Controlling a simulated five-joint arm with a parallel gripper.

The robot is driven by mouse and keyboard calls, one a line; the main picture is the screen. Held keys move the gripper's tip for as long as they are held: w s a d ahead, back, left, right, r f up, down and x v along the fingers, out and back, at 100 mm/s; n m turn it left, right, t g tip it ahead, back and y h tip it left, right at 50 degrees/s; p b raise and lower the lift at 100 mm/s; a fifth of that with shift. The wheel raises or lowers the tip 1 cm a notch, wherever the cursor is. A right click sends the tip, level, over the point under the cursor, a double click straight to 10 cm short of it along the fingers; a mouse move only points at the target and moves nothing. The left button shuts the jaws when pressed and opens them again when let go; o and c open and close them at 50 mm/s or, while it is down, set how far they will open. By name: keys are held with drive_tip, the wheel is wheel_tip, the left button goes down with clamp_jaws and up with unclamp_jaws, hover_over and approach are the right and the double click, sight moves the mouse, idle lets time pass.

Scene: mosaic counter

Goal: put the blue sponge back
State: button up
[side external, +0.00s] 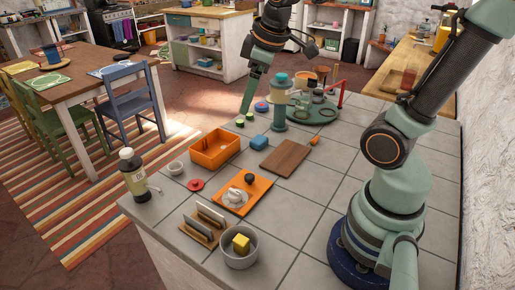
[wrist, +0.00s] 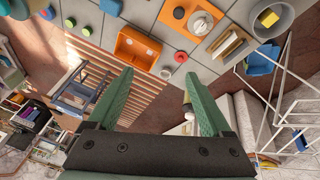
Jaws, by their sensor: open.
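The blue sponge (side external: 258,142) lies on the grey tiled counter, between the orange bin (side external: 214,150) and the wooden board (side external: 285,158). In the wrist view a blue block that looks like it (wrist: 110,7) is cut by the top edge, and the orange bin (wrist: 138,47) looks empty. A yellow block (side external: 241,243) sits in a grey bowl (side external: 240,258) at the front. My gripper (side external: 277,82) is open and empty, raised over the far end of the counter, apart from the sponge. Its two green fingers are spread in the wrist view (wrist: 158,76).
A green canister (side external: 279,112) and a round green tray (side external: 313,113) with several items stand at the far end. An orange tray (side external: 262,187) holds a pale object. A rack (side external: 204,230), a dark bottle (side external: 132,178) and a red disc (side external: 195,184) are nearer. The right counter is mostly clear.

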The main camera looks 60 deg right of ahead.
drive_tip(key=s+a+m+t, duration=0.1)
drive_tip(key=s+a+m, duration=0.3)
drive_tip(key=shift+s+f+m+y, duration=0.25)
drive_tip(key=shift+s+m+y, duration=0.05)
idle(1.1)
